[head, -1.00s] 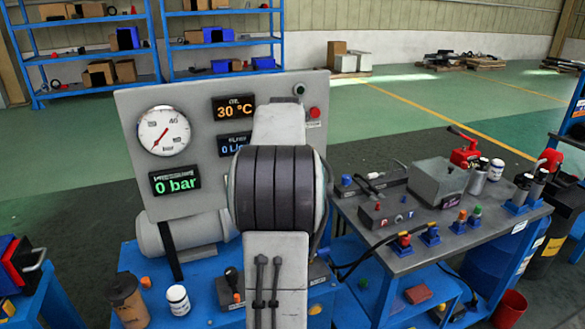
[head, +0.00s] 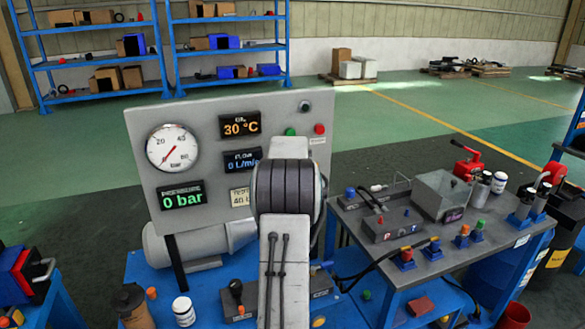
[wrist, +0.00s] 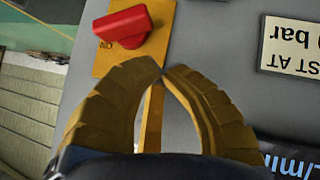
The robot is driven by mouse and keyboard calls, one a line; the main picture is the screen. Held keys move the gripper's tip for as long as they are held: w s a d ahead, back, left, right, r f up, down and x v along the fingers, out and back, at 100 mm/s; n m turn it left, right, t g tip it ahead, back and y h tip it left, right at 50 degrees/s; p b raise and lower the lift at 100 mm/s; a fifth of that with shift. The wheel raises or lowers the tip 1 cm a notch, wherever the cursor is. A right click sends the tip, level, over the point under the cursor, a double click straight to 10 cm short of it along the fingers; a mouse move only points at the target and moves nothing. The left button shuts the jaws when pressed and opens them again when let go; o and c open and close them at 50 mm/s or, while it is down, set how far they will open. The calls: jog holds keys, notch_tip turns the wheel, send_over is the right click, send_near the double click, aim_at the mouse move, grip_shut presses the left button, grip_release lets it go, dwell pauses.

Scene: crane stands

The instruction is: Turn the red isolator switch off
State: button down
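The red isolator switch (wrist: 125,25) sits on a yellow plate (wrist: 160,22) on the grey panel in the wrist view. Its handle lies roughly across the picture, with small upside-down lettering beside it, perhaps "ON". My gripper (wrist: 163,73) has two yellow, bowed fingers whose tips meet with nothing held between them. The tips are below and right of the switch in the picture and appear apart from it. In the head view my arm hides the gripper and the switch.
The panel (head: 205,130) carries a pressure gauge (head: 172,148), digital displays, a green button and a red button (head: 319,129). A "TEST AT" label (wrist: 291,45) is right of the fingers. A grey bench (head: 345,215) with hydraulic parts stands at the right.

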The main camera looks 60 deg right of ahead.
jog(key=shift+s+d+f, duration=0.15)
jog(key=shift+f, duration=0.45)
jog(key=shift+s+d+f, duration=0.15)
jog(key=shift+d+f, duration=0.05)
jog(key=shift+f, duration=0.35)
jog(key=shift+s+d+f, duration=0.15)
jog(key=shift+f, duration=0.45)
jog(key=shift+w+a+f+b, duration=0.15)
jog(key=shift+f+b, duration=0.55)
jog(key=shift+b, duration=1.9)
jog(key=shift+f+b, duration=1.5)
jog(key=shift+b, duration=1.5)
jog(key=shift+s+d, duration=0.2)
jog(key=shift+r, duration=0.15)
